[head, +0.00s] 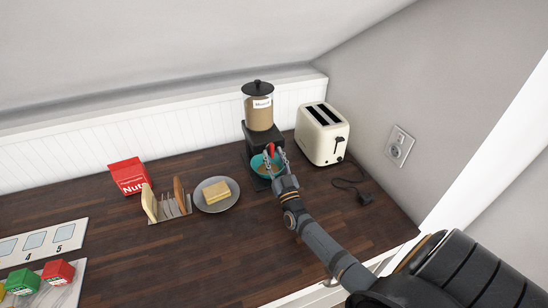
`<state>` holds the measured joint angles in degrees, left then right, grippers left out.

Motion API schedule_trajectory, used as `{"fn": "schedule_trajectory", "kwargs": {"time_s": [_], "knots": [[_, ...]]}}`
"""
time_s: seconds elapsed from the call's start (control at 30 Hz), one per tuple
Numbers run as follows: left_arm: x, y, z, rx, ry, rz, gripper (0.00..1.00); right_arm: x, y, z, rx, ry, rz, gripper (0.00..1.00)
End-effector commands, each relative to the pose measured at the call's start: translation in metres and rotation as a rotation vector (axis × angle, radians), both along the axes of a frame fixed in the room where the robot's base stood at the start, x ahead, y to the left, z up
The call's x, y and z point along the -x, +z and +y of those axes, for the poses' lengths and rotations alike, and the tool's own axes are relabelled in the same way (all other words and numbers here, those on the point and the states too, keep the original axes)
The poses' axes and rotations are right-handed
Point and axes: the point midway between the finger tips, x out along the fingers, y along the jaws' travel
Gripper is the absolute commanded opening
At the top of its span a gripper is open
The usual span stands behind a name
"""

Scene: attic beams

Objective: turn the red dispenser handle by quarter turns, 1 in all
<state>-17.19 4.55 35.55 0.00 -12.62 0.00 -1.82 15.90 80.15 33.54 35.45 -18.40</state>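The dispenser (259,108) stands against the back wall, with a clear jar of brown contents, a black lid and a black base. Its small red handle (271,148) is on the front of the base, above a teal bowl (256,162). My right gripper (274,154) reaches up to it from the lower right. Its two fingers are spread, one on each side of the handle in the picture. I cannot tell whether they touch it. The gripper hides part of the bowl. My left gripper is not in view.
A cream toaster (323,134) stands close to the right of the dispenser, its cord and plug (364,198) on the counter. The front middle counter (185,265) is clear.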

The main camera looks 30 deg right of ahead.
Motion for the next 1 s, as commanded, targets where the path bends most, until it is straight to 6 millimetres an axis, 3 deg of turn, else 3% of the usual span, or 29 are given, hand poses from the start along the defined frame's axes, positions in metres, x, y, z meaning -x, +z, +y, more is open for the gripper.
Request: {"fn": "schedule_trajectory", "kwargs": {"time_s": [0.23,0.5,0.7,1.0], "knots": [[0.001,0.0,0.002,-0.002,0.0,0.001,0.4,0.013,-0.007,0.003,-0.001,0.0,0.003,0.36],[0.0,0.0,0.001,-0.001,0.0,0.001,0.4,0.079,-0.006,0.019,0.0,0.002,0.003,0.36],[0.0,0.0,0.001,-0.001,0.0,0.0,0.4,0.115,-0.006,0.028,0.0,0.0,0.002,0.36],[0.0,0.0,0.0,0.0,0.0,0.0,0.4,0.128,-0.005,0.031,0.0,0.0,0.0,0.36]]}}
